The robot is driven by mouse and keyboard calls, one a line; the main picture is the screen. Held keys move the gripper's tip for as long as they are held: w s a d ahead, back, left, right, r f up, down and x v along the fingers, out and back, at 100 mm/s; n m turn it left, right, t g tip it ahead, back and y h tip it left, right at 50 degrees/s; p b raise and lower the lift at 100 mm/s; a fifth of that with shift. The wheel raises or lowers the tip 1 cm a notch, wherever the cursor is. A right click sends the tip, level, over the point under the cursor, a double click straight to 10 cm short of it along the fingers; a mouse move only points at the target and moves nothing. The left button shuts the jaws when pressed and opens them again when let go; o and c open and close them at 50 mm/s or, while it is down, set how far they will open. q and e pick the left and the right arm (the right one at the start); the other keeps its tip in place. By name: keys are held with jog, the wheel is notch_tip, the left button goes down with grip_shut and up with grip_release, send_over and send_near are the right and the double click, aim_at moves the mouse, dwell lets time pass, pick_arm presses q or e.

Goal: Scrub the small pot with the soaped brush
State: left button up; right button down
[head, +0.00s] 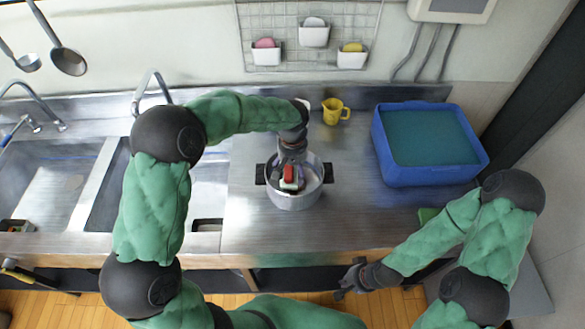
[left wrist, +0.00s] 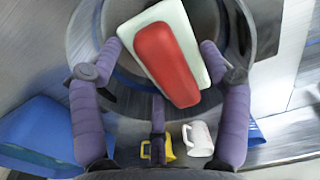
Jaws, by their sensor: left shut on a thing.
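The small pot (head: 293,202) is a silver pot with dark side handles, standing on the steel counter right of the sinks. My left gripper (head: 291,160) reaches down over it from behind and is shut on the brush (head: 288,174), a red grip on a pale block. In the left wrist view the brush (left wrist: 168,65) sits between the fingers of my left gripper (left wrist: 160,55), over the pot's opening (left wrist: 125,100). Whether the brush touches the pot's inside is unclear. Soap on it cannot be made out. My right gripper (head: 352,278) is low by the counter's front edge, away from the pot; its jaw state is unclear.
A yellow cup (head: 336,111) and a white mug (left wrist: 199,140) stand behind the pot. Sinks (head: 45,195) lie left. A wall rack (head: 285,25) holds small dishes.

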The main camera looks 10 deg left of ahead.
pick_arm(q)
jog(key=shift+f+b, duration=1.8)
jog(key=shift+f, duration=1)
jog(key=shift+f+b, duration=0.65)
jog(key=shift+f, duration=0.35)
